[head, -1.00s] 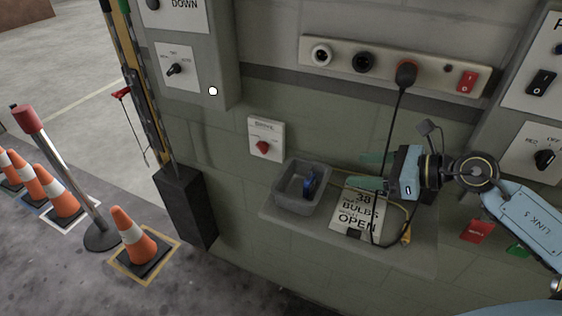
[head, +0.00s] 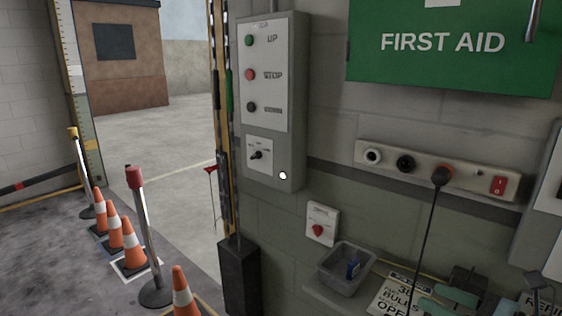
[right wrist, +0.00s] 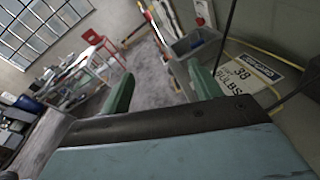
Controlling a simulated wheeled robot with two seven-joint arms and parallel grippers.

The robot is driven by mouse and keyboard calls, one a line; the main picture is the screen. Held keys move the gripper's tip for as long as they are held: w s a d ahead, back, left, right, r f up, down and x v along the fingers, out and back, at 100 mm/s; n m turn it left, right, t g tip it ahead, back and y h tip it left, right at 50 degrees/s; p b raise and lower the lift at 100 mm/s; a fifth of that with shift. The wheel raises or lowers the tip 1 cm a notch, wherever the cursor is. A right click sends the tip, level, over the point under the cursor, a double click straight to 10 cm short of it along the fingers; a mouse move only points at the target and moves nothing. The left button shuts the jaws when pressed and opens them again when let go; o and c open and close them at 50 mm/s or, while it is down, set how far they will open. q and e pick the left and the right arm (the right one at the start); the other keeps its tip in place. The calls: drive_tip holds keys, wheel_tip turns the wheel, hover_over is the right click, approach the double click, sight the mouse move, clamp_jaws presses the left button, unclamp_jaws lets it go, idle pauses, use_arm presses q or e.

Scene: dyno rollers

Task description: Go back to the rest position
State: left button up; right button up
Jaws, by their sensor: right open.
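My right gripper (head: 442,300) is low at the right of the head view, over the wall shelf by the sign with the word BULBS (head: 397,295). In the right wrist view its two green fingers stand wide apart with nothing between them (right wrist: 162,72). The lower part of the gripper is cut off by the head view's bottom edge. My left gripper is in neither view.
A first aid cabinet (head: 450,45) is above. Cones (head: 130,245) and a post stand left.

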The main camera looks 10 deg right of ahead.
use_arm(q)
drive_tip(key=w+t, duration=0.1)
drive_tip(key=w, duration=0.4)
use_arm(e)
drive_tip(key=s+d+f+m+h, duration=0.25)
drive_tip(key=m+h, duration=0.45)
drive_tip(key=m, duration=0.8)
drive_tip(key=s+d+f+m+h, duration=0.1)
drive_tip(key=f+m+h, duration=0.45)
drive_tip(key=m, duration=0.85)
drive_tip(key=s+a+f+m+g+y, duration=0.4)
drive_tip(key=s+a+f+m+g, duration=0.55)
drive_tip(key=s+a, duration=0.5)
wheel_tip(320, 180, down, 31)
drive_tip(key=s+a+n+g+b, duration=0.1)
drive_tip(key=a+n+g+b, duration=0.1)
drive_tip(key=b, duration=0.1)
use_arm(q)
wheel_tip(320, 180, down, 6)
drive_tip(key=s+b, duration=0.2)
drive_tip(key=b, duration=0.1)
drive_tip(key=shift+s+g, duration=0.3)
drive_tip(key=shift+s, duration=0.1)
use_arm(e)
drive_tip(key=s+d+f+g, duration=0.1)
drive_tip(key=s+d+f, duration=0.2)
drive_tip(key=s+f, duration=1.3)
drive_tip(key=shift+d+f, duration=0.2)
drive_tip(key=shift+f, duration=0.1)
